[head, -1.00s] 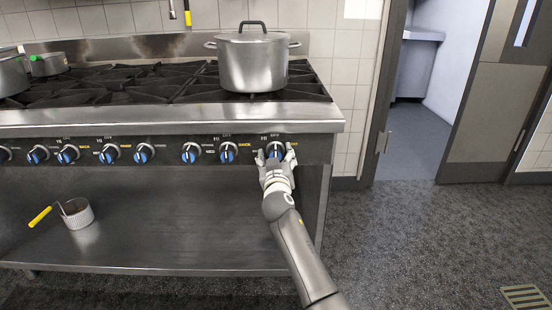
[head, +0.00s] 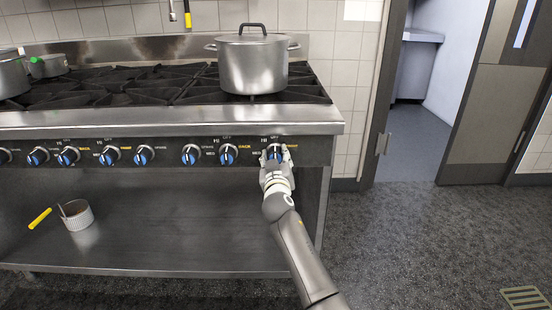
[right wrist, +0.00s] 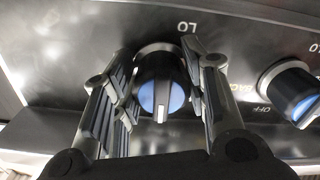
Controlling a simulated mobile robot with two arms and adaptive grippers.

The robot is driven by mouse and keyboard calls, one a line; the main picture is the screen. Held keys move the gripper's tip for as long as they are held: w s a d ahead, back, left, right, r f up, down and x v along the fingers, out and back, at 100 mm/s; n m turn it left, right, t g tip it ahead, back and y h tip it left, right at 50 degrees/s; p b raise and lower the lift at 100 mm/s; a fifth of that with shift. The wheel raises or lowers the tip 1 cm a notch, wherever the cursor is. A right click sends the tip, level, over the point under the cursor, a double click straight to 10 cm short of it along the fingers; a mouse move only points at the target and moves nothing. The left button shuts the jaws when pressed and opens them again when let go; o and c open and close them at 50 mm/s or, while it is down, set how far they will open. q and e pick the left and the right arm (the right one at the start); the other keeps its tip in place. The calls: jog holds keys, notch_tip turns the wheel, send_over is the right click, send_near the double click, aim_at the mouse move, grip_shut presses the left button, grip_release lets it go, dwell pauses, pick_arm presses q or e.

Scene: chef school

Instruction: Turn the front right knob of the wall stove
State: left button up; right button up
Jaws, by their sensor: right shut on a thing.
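The stove (head: 180,119) has a row of black knobs with blue faces along its front panel. The rightmost knob (head: 274,151) is partly hidden by my right gripper (head: 275,158). In the right wrist view this knob (right wrist: 161,88) sits between the two fingers of my right gripper (right wrist: 158,105), which is shut on it. Its white pointer line is toward the bottom of that picture, and "LO" is printed on the panel above it. My left gripper is not in view.
A large lidded steel pot (head: 253,65) stands on the right burners. The neighbouring knob (head: 228,154) is close to the left of my gripper. A ramekin (head: 76,214) and a yellow-handled tool (head: 40,218) are on the lower shelf. The floor (head: 420,230) to the right is clear.

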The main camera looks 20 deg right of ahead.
jog(key=shift+n, duration=0.3)
jog(key=n+p, duration=0.2)
jog(key=n, duration=0.3)
jog(key=shift+d+r, duration=0.1)
jog(key=shift+d, duration=0.05)
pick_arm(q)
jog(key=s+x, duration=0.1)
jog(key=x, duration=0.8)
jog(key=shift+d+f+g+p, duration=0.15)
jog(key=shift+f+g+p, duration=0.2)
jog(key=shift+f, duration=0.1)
pick_arm(e)
jog(key=shift+n, duration=0.9)
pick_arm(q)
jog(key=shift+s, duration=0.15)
pick_arm(e)
jog(key=o, duration=1)
jog(key=shift+s, duration=0.1)
jog(key=v, duration=1.2)
